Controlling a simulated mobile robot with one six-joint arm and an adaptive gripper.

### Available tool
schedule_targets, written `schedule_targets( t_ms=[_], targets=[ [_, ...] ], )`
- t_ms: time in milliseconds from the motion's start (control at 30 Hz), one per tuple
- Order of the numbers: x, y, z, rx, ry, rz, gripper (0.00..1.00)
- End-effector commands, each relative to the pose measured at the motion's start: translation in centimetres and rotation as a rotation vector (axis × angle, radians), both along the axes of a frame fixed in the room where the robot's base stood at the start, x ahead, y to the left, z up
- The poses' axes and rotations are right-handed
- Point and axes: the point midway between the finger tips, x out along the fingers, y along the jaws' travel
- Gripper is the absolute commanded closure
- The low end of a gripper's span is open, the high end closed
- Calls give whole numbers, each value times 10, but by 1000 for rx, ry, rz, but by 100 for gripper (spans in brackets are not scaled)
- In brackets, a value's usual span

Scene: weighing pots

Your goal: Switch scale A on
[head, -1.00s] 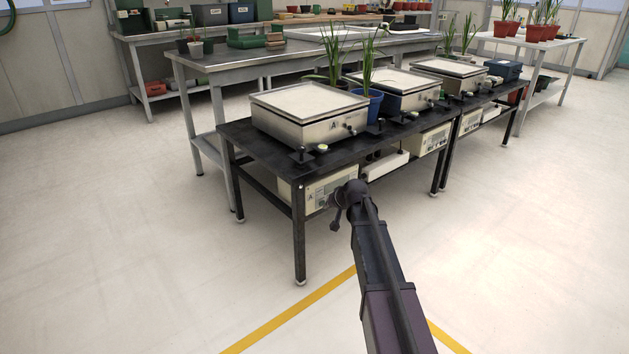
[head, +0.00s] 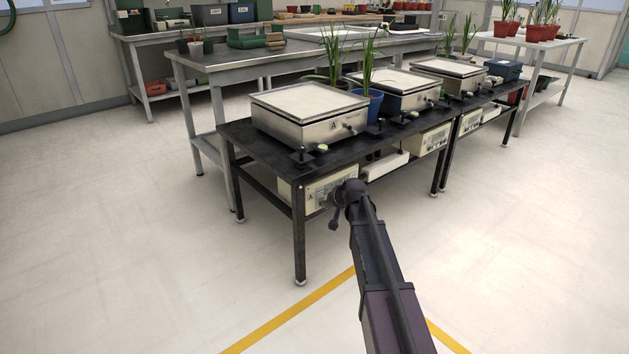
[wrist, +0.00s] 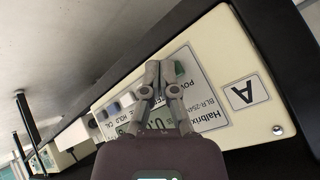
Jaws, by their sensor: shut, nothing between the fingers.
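Scale A (head: 303,132) is a steel weighing platform with a pale top on the near end of the black table. Its cream indicator box (head: 318,193) sits underneath, marked A. In the wrist view the box front (wrist: 228,50) shows sideways, with an "A" label (wrist: 241,93), a row of small buttons (wrist: 112,108) and a green power switch (wrist: 179,69) beside the "POW" lettering. My gripper (wrist: 159,68) is shut and empty, its tips just beside the switch; contact is unclear. The fingers partly hide a green display with dark digits. My arm hides part of the box in the head view.
The black table (head: 262,147) has legs and a low rail around the box. A blue pot (head: 368,104) and more scales stand along the table. The floor in front is clear.

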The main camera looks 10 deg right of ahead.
Motion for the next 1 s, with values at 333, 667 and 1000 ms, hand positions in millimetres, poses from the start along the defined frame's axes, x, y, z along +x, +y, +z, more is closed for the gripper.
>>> schedule_targets(
  t_ms=[333, 667, 1000],
  targets=[
    [-9, -6, 0, 1, -1, -1, 100],
    [-14, -9, 0, 0, 0, 0, 100],
    [-16, -10, 0, 0, 0, 0, 100]
  ],
)
